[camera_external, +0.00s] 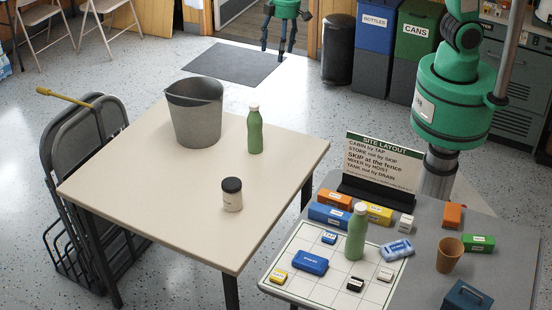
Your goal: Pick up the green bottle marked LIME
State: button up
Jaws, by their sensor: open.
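Two green bottles with pale caps stand upright. One green bottle (255,131) is on the cream table, right of a grey bucket. The other green bottle (356,234) stands on the white grid sheet on the grey table. I cannot read a label on either, so I cannot tell which is marked LIME. My gripper (274,50) shows at the top edge, fingers pointing down, open and empty. In the picture it is above and beyond the cream table, apart from both bottles.
The grey bucket (195,115) and a dark-lidded jar (232,195) stand on the cream table (150,185). Around the grid sheet (309,243) are small labelled blocks, a brown cup (449,255) and a SITE LAYOUT sign (382,162). The cream table's front left is clear.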

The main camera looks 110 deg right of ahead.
jog(key=g, duration=0.1)
send_over(254, 105)
jog(key=shift+m, duration=0.3)
notch_tip(254, 105, down, 16)
jog(key=shift+w+r+p, duration=0.1)
jog(key=shift+p, duration=0.2)
jog(key=shift+f, duration=0.2)
jog(key=shift+f+b, duration=0.35)
jog(key=shift+f, duration=3.8)
jog(key=shift+f, duration=0.1)
jog(key=shift+d+f+b, duration=0.1)
jog(key=shift+f+b, duration=0.25)
jog(key=shift+f, duration=2.15)
jog(key=c, duration=1.2)
